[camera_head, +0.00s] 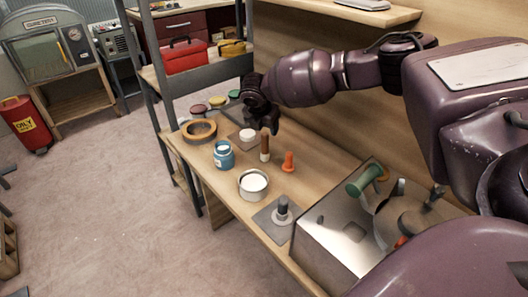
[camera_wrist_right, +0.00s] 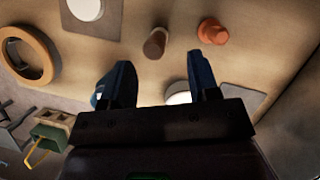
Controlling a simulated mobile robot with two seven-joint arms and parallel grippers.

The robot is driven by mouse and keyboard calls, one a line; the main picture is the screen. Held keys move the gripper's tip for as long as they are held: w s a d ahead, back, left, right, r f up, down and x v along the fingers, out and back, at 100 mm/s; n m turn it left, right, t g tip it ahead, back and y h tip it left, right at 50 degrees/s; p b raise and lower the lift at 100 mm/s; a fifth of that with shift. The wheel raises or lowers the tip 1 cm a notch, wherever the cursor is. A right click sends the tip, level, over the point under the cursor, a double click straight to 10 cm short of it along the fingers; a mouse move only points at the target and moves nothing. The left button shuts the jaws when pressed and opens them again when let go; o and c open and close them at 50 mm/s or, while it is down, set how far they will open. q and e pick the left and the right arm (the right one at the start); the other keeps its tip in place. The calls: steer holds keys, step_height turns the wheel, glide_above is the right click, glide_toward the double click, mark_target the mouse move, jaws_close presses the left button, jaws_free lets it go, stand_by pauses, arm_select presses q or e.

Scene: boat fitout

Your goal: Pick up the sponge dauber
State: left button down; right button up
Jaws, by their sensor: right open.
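The sponge dauber appears to be the upright brown-handled piece with a pale lower end (camera_head: 265,146) on the wooden bench. In the right wrist view its brown top (camera_wrist_right: 157,42) shows just beyond the fingertips, roughly in line with the gap between them and apart from both. My right gripper (camera_head: 265,116) hangs above and just behind it in the head view. In the wrist view the two dark fingers (camera_wrist_right: 162,75) are spread with nothing between them. My left gripper is not in view.
Close by stand an orange knobbed piece (camera_head: 288,162), a blue jar (camera_head: 224,155), a white-filled tin (camera_head: 253,185) and a white disc (camera_head: 248,134). A tape ring (camera_head: 199,131) lies left. A grey-handled piece (camera_head: 283,210) and metal box (camera_head: 335,235) are nearer. A shelf post (camera_head: 160,75) rises left.

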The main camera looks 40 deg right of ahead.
mark_target(266, 140)
steer(key=x, duration=0.2)
steer(key=shift+w+f, duration=0.1)
steer(key=shift+f, duration=0.3)
steer(key=shift+w+f+b, duration=0.1)
steer(key=shift+f+b, duration=0.15)
steer(key=shift+b, duration=0.1)
steer(key=x, duration=0.1)
steer(key=b+x, duration=0.1)
steer(key=x, duration=0.2)
steer(key=shift+w+a+f, duration=0.15)
steer(key=shift+w+f, duration=0.1)
steer(key=shift+f, duration=0.2)
steer(key=shift+r, duration=0.15)
